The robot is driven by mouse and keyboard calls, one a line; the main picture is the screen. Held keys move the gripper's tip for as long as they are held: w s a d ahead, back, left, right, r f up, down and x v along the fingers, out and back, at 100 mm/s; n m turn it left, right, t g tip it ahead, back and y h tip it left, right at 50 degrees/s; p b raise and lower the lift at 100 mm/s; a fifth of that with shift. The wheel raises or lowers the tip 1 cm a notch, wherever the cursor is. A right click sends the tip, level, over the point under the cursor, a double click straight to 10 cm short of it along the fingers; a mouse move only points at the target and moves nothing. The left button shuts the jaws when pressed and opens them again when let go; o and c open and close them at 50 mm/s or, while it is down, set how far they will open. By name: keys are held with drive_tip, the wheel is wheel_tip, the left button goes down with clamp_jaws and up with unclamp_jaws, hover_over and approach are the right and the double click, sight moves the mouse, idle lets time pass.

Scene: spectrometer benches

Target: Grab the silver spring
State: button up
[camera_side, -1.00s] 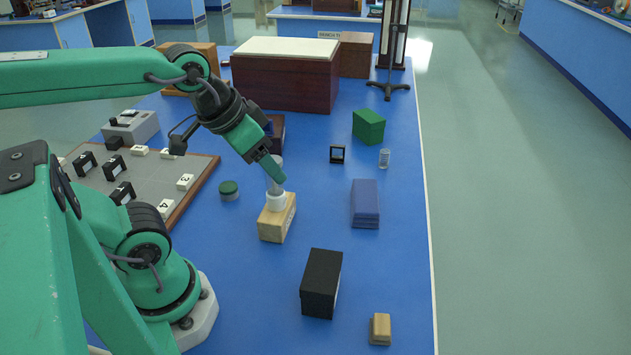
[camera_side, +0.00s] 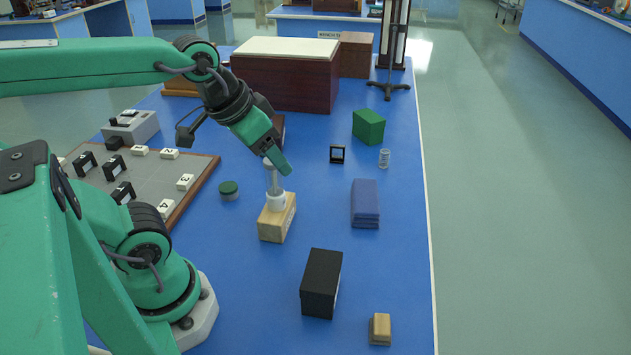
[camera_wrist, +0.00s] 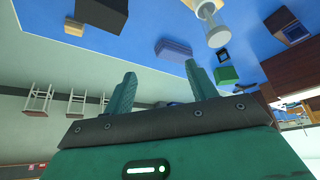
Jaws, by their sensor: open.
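The silver spring (camera_side: 384,158) is a small coil standing upright on the blue bench top, toward the right edge in the side view. I cannot make it out in the wrist view. My gripper (camera_side: 277,164) is open and empty, well to the left of the spring in the side view and raised above the bench. Its two fingers also show in the wrist view (camera_wrist: 160,70), spread apart with nothing between them.
Near the spring are a green block (camera_side: 369,127), a small black frame (camera_side: 337,154) and a blue stack (camera_side: 365,203). A black box (camera_side: 321,284) stands nearer. Clear bench lies between them.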

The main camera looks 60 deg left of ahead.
drive_tip(key=w+a+r+n, duration=0.2)
drive_tip(key=w+r+n, duration=0.15)
drive_tip(key=w, duration=0.85)
drive_tip(key=n+g, duration=0.3)
drive_tip(key=n, duration=0.4)
hover_over(384, 151)
drive_tip(key=s, duration=0.2)
drive_tip(key=s+x, duration=0.2)
drive_tip(key=x, duration=0.7)
drive_tip(key=s+f+x, duration=0.1)
drive_tip(key=s+x, duration=0.1)
drive_tip(key=x, duration=0.8)
drive_tip(key=shift+d+y, duration=0.2)
drive_tip(key=shift+y, duration=0.1)
drive_tip(key=shift+x, duration=1.25)
drive_tip(key=shift+f, duration=0.15)
